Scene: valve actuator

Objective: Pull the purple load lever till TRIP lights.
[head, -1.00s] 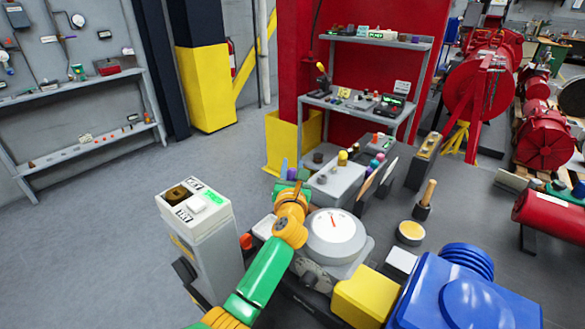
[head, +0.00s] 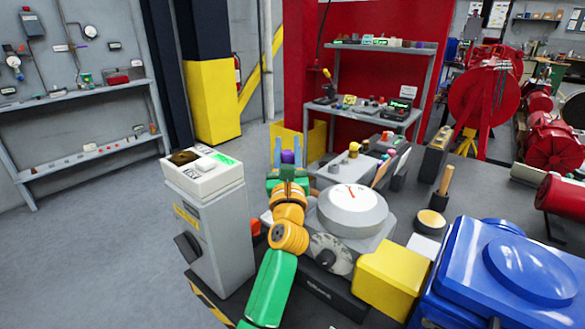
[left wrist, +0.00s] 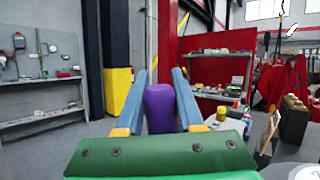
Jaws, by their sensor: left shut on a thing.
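The purple load lever (head: 288,157) shows as a small knob above my left gripper (head: 287,168) in the head view. In the left wrist view its purple grip (left wrist: 160,106) stands upright between the two blue fingers. My left gripper (left wrist: 161,100) is shut on it. The lower part of the lever is hidden by the gripper. A round white gauge (head: 352,212) with a red needle is just right of my arm. I cannot make out a TRIP lamp. My right gripper is not in view.
A grey pedestal (head: 210,225) with a lit green label stands left of my arm. A yellow block (head: 390,280) and a blue housing (head: 500,270) fill the lower right. A wooden-handled tool (head: 444,182) stands behind them. Open floor (head: 100,235) lies to the left.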

